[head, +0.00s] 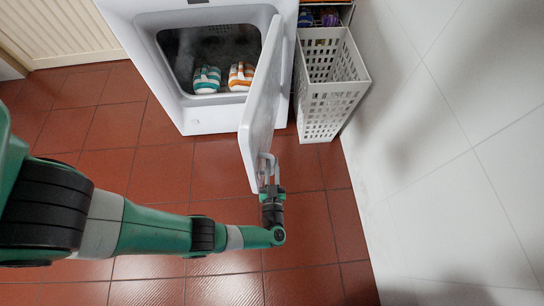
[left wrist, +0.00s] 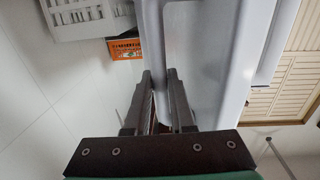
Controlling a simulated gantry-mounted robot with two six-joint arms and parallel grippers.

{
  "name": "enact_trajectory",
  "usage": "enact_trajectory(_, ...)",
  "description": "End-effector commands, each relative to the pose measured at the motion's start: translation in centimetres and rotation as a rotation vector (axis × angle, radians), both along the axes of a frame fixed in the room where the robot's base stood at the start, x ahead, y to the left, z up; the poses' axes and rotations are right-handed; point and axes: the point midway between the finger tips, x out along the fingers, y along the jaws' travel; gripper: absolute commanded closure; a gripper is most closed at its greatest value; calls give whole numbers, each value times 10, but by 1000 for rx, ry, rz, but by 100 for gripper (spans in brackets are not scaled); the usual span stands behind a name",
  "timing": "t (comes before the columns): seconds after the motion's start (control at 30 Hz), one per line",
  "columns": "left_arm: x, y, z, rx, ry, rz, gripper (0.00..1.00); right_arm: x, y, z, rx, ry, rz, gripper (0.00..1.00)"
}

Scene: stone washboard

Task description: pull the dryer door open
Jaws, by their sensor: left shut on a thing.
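The white dryer (head: 165,95) stands at the top of the head view with its opening showing. Its door (head: 258,112) is swung wide open, seen nearly edge-on and pointing toward me. A pale handle (head: 266,168) sits on the door's right side near its free edge. My left gripper (head: 270,187) is shut on this handle. In the left wrist view the handle bar (left wrist: 152,45) runs down between the fingers of my left gripper (left wrist: 158,100), with the door (left wrist: 205,65) beside it on the right. My right gripper is not in view.
A teal-and-white item (head: 207,80) and an orange-and-white item (head: 241,76) sit in the dryer opening. A white slotted basket (head: 333,95) stands close to the door's right, by the white tiled wall (head: 440,150). The red tile floor (head: 130,170) looks clear.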

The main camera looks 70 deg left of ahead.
Motion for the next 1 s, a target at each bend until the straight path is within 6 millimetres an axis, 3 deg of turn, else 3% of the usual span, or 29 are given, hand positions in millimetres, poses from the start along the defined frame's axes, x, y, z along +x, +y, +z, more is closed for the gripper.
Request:
enact_trajectory(0.4, -1, 2, -4, -7, 9, 10, 100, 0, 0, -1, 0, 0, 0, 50)
enact_trajectory(0.43, -1, 2, -4, -7, 9, 11, 74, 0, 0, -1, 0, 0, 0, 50)
enact_trajectory(0.5, -1, 2, -4, -7, 7, 11, 65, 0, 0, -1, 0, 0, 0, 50)
enact_trajectory(0.77, -1, -1, -2, -4, 4, 8, 65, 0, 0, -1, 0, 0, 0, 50)
enact_trajectory(0.87, -3, -10, -1, -4, 3, 5, 65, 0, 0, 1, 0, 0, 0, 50)
enact_trajectory(1.0, -14, -36, -1, -4, 4, 1, 65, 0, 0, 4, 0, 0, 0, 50)
